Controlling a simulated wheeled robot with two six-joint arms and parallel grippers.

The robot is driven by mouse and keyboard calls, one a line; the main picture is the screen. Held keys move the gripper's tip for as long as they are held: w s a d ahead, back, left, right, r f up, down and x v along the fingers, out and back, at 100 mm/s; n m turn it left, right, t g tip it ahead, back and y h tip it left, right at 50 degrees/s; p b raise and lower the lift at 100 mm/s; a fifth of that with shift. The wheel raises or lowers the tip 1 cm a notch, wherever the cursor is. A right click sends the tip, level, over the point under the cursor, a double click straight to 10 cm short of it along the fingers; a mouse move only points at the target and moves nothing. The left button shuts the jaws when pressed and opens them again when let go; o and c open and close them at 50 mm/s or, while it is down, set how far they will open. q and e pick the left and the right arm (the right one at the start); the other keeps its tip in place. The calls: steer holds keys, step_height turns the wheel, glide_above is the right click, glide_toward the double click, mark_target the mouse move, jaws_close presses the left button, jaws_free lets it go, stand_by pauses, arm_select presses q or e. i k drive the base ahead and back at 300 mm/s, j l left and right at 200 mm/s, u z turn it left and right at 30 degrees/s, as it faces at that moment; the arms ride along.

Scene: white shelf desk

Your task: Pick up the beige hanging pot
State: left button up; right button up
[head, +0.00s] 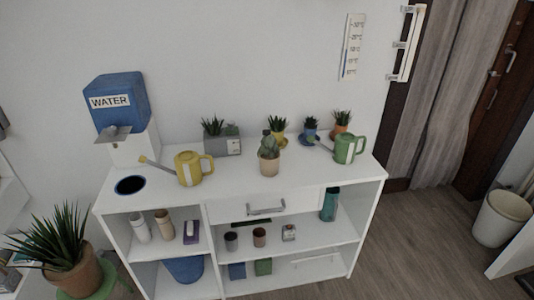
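A beige pot (269,167) with a green succulent stands upright near the middle of the white shelf desk's top (235,178). It is the only clearly beige pot I see; I cannot make out any hanging part on it. Neither of my grippers shows in the head view.
A yellow watering can (189,168) is left, a green one (347,149) right. A blue water dispenser (118,100) stands at the left end.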

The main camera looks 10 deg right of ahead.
mark_target(269, 155)
steer(key=i+l+u, duration=0.1)
steer(key=l, duration=0.25)
steer(key=i+l+u, duration=0.1)
steer(key=i+l, duration=0.2)
steer(key=i+l+u, duration=0.1)
steer(key=l, duration=0.4)
steer(key=i, duration=0.1)
